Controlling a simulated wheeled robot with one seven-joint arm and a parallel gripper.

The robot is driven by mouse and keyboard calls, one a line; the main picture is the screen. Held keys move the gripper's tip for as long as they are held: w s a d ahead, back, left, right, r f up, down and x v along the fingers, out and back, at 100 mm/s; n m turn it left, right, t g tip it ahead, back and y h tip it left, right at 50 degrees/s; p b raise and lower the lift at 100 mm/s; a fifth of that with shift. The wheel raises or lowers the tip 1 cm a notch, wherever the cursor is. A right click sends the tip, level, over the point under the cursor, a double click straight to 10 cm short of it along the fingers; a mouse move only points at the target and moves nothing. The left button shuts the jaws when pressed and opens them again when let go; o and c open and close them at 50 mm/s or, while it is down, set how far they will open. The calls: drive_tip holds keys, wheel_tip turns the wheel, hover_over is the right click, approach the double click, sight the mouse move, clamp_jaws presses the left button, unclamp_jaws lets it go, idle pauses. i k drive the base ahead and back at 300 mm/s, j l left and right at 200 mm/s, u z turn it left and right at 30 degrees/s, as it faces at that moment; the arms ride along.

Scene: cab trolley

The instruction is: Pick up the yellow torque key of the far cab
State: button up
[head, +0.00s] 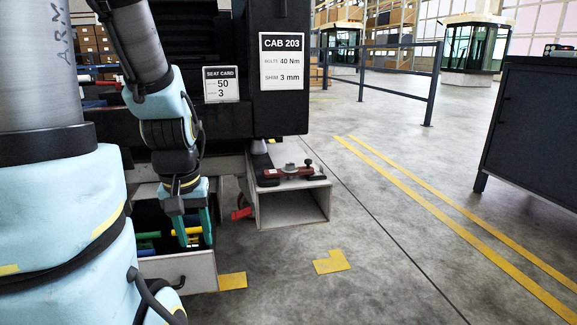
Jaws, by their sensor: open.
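My gripper (194,243) points down into an open grey drawer (185,268) below the sign of Cab 203 (282,60). Its two teal fingers are apart. A yellow bar-like tool (187,232) lies in the drawer and shows between and beside the fingers; it looks like the yellow torque key. I cannot tell whether the fingers touch it. A blue tool (147,236) and a green piece lie close by in the drawer. My arm and the drawer's front wall hide part of the contents.
A grey open-ended box beam (292,204) right of the drawer carries a red and black tool (288,172). A red handle (241,213) sticks out beside it. A dark cabinet (530,130) stands at right. Blue railings (430,85) and distant cabs (474,45) stand behind. The middle floor is clear.

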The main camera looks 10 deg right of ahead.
sight(194, 243)
drive_tip(key=i+l+u, duration=0.15)
drive_tip(key=u, duration=0.35)
drive_tip(key=i+l+u, duration=0.1)
drive_tip(key=u, duration=0.35)
drive_tip(key=i+l+u, duration=0.1)
drive_tip(key=l+u, duration=0.2)
drive_tip(key=u, duration=0.2)
